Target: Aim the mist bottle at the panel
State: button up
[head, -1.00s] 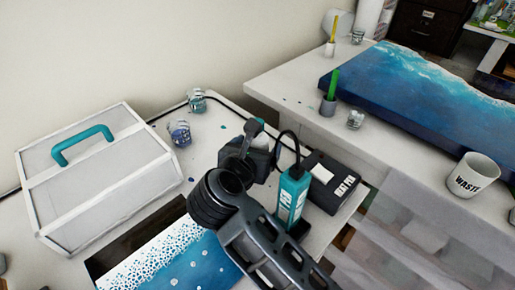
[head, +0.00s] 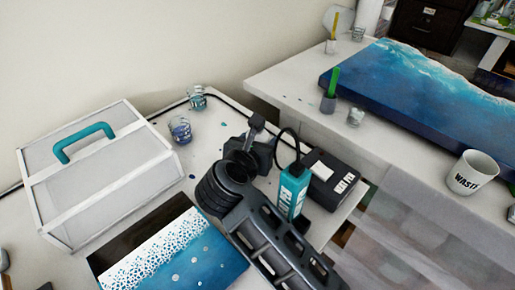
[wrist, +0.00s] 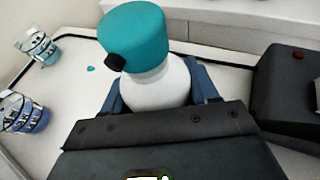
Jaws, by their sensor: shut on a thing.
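The mist bottle (wrist: 158,88) has a white body and a teal spray head with a small black nozzle. In the wrist view it stands between the blue fingers of my gripper (wrist: 160,92), which is shut on it. The nozzle points toward the lower left of that view. In the head view my arm hides the bottle. A small blue panel with white foam and pale dots (head: 185,262) lies on the lower table, left of my arm. A larger ocean-wave panel (head: 430,95) lies on the right table.
A lidded box with a teal handle (head: 95,185) stands at the left. Glass cups (head: 181,130) stand behind my gripper. A teal heat pen (head: 292,192) and its black unit (head: 335,182) are close right of my arm. A waste cup (head: 473,172) stands on the right table.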

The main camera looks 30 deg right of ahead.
jog(key=shift+c, duration=1.1)
jog(key=shift+r, duration=0.1)
